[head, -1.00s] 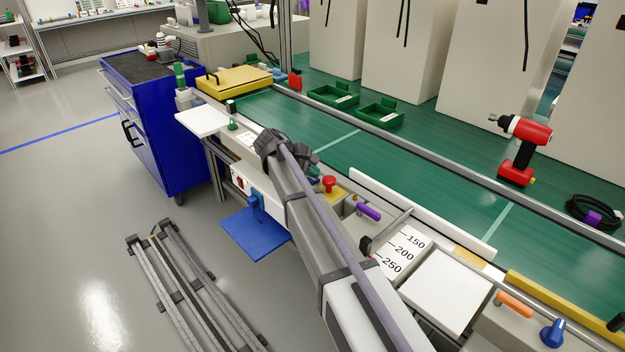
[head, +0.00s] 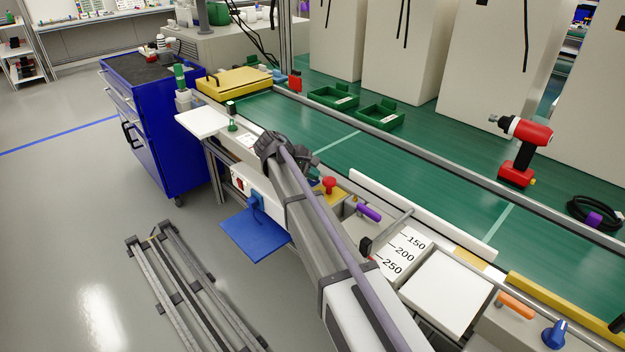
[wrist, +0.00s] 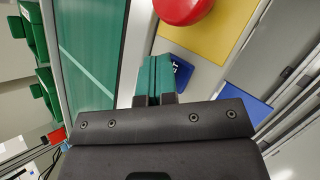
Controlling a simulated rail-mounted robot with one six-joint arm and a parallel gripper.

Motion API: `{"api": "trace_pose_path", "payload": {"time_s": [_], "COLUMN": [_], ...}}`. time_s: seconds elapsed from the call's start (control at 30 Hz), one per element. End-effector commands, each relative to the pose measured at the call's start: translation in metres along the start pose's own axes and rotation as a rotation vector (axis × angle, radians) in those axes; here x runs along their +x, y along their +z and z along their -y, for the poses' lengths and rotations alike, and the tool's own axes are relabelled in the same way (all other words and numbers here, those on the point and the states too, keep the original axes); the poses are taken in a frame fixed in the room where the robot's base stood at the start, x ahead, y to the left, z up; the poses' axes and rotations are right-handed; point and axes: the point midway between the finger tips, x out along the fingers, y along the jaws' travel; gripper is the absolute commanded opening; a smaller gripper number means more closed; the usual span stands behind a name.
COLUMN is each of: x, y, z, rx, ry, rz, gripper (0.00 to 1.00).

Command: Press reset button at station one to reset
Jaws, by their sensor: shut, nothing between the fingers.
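My gripper (wrist: 156,74) is shut and empty, its teal fingertips together in the wrist view. A small blue piece with white marking (wrist: 181,73) shows right beside the fingertips and is partly hidden by them. I cannot tell whether they touch it, or whether it is the reset button. A red mushroom button (wrist: 182,6) on a yellow plate (wrist: 212,35) is at the top of the wrist view, apart from the fingers. In the head view the red button (head: 329,185) stands just right of my gripper (head: 314,172), which my arm mostly hides.
A purple handle (head: 369,213) and a scale panel (head: 404,253) lie right of the red button. A blue tray (head: 252,236) juts out below the bench. Green bins (head: 380,116) and a red drill (head: 524,148) are on the green belt.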

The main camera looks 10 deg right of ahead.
Motion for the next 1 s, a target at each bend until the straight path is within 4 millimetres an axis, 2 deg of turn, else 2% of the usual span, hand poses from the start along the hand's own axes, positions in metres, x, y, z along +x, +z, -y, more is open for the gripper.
{"api": "trace_pose_path", "payload": {"time_s": [0.2,0.57,1.0], "x": [-0.01,-0.011,-0.042], "y": [0.007,0.008,0.03], "z": [-0.008,-0.008,-0.031], "rx": [0.0,0.0,0.0], "ry": [0.0,0.0,0.0], "rz": [0.0,0.0,0.0], "gripper": [0.0,0.0,0.0]}}
